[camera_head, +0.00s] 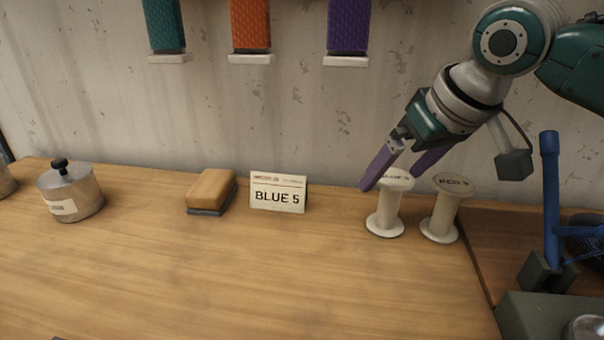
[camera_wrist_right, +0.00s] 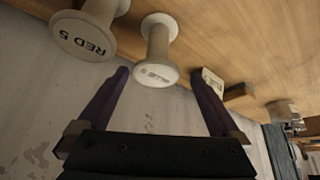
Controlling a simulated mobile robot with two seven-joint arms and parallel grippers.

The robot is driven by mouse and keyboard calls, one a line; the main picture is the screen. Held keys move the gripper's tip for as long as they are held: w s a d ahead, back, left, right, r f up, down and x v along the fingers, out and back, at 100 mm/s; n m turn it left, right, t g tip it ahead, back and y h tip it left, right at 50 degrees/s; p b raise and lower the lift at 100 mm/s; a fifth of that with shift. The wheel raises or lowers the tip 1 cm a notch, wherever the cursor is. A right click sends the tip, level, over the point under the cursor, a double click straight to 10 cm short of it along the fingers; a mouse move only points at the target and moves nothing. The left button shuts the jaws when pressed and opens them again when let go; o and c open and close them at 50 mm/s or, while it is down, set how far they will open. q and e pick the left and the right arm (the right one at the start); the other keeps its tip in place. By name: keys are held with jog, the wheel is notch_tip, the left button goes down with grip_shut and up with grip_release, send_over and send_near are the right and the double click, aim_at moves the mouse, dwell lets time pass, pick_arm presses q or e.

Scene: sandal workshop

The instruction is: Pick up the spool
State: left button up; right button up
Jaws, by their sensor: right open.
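Two white spools stand upright on the bench at the right in the head view. The left spool (camera_head: 386,214) has a top label partly hidden by my right gripper (camera_head: 393,180). The right spool (camera_head: 442,215) is labelled RED 5. My right gripper is open, its purple fingers reaching down around the top of the left spool. In the right wrist view, that spool (camera_wrist_right: 156,50) lies between and just beyond the fingertips (camera_wrist_right: 158,73), with its label upside down and hard to read. The RED 5 spool (camera_wrist_right: 84,36) is to its left. My left gripper is not in view.
A BLUE 5 card (camera_head: 278,192) and a tan block with a dark base (camera_head: 211,191) stand left of the spools. A lidded metal pot (camera_head: 71,191) is far left. A blue upright tool (camera_head: 550,200) is at the right. The front middle of the bench is clear.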

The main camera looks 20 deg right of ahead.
aim_at(389, 203)
jog(key=x, duration=0.2)
jog(key=b+x, duration=0.1)
jog(key=x, duration=0.2)
jog(key=shift+w+d+f, duration=0.1)
jog(key=shift+d+f, duration=0.15)
jog(key=shift+f, duration=0.1)
